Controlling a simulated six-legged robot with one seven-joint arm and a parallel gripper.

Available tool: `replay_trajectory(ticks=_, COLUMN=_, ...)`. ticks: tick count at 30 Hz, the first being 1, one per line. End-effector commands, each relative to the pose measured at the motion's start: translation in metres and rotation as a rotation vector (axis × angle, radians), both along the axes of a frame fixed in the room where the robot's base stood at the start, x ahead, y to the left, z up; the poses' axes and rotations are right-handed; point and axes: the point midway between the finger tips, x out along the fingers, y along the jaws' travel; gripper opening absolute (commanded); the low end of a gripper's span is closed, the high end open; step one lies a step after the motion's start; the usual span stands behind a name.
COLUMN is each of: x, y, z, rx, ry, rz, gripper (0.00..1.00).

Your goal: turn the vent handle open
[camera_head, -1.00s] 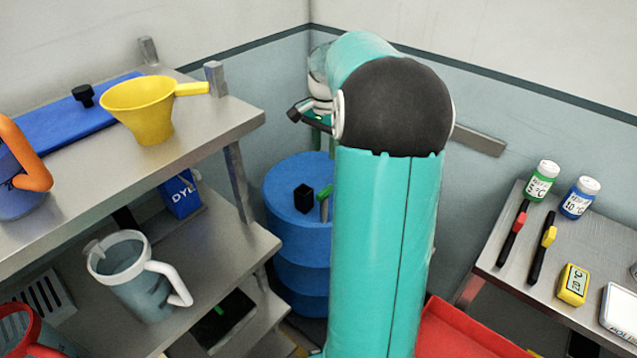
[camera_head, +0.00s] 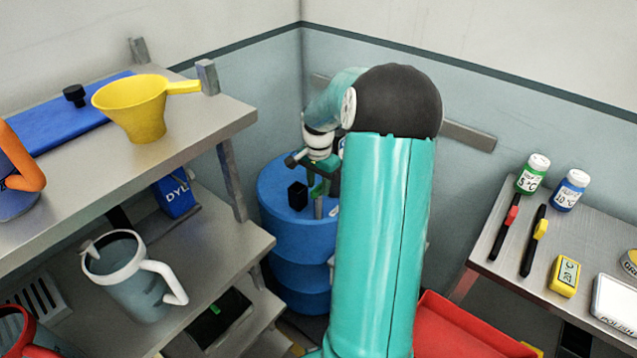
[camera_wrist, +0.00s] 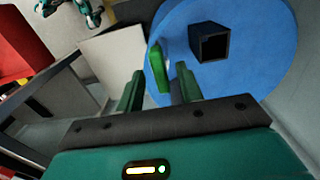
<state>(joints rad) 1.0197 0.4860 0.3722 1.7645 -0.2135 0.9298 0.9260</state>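The green vent handle (camera_wrist: 158,68) stands on top of the blue drum (camera_wrist: 262,60) in the wrist view, beside a black square stub (camera_wrist: 210,42). My gripper (camera_wrist: 161,70) is open, with one dark green finger on each side of the handle in the picture. Gaps show on both sides. I cannot tell whether the fingertips reach down to its depth. In the head view my gripper is over the top of the blue drum (camera_head: 283,235), right of the black stub (camera_head: 297,195), largely hidden by my arm.
A metal shelf (camera_head: 215,115) with a yellow funnel (camera_head: 143,110) stands left of the drum. A grey jug (camera_head: 130,275) is on its lower level. A metal table (camera_head: 500,270) with bottles and tools is at right. A red bin (camera_head: 460,335) lies low. Walls close in behind the drum.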

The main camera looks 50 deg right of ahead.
Motion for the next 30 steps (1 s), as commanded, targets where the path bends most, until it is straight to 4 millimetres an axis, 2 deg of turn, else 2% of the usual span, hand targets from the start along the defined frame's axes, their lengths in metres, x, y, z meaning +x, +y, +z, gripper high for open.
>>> replay_trajectory(ticks=4, x=-0.0001, y=-0.0001, z=0.0002, rx=0.0, ry=0.0, rz=0.0, gripper=0.34)
replay_trajectory(ticks=9, x=-0.0003, y=-0.0002, z=0.0003, rx=0.0, ry=0.0, rz=-0.001, gripper=0.01)
replay_trajectory(ticks=20, x=-0.0005, y=-0.0003, z=0.0005, rx=0.0, ry=0.0, rz=0.025, gripper=0.0)
replay_trajectory(ticks=30, x=0.0, y=0.0001, z=0.0004, rx=0.0, ry=0.001, rz=0.205, gripper=0.0)
